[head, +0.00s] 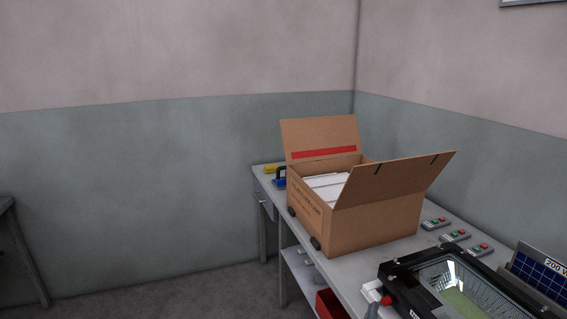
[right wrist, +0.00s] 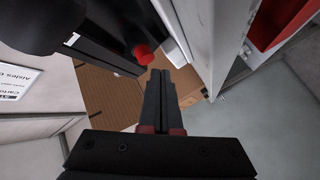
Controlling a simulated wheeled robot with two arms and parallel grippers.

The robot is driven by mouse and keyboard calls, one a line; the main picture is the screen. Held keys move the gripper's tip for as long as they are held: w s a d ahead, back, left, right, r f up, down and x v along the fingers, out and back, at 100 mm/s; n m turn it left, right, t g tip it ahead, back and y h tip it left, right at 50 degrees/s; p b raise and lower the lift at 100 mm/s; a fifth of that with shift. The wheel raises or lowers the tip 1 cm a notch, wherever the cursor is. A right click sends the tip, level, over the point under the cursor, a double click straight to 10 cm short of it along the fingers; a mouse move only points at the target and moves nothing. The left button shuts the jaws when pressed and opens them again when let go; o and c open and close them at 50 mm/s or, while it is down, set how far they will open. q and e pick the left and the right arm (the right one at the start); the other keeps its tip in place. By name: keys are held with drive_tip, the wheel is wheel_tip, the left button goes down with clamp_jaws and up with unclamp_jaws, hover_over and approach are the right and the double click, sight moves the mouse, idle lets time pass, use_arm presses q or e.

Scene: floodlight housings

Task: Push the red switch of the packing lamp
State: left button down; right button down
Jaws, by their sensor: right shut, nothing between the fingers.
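The packing lamp is a black floodlight housing (head: 398,268) with a glass front at the lower right of the head view. Its red switch (head: 387,300) sticks out from its near side. In the right wrist view the red switch (right wrist: 144,54) stands out from the black housing (right wrist: 108,38). My right gripper (right wrist: 160,74) is shut and empty, its fingertips just beside the switch; I cannot tell if they touch. My left gripper is not in view.
An open cardboard box (head: 375,228) with white contents stands on the grey bench (head: 345,268). Several small switch boxes (head: 455,236) lie along the wall. A small solar panel (head: 540,275) stands at right. A red bin (head: 330,304) sits below the bench top.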

drive_tip(key=s+a+b, duration=0.2)
drive_tip(key=a+b, duration=0.1)
drive_tip(key=a, duration=0.2)
drive_tip(key=shift+a, duration=0.4)
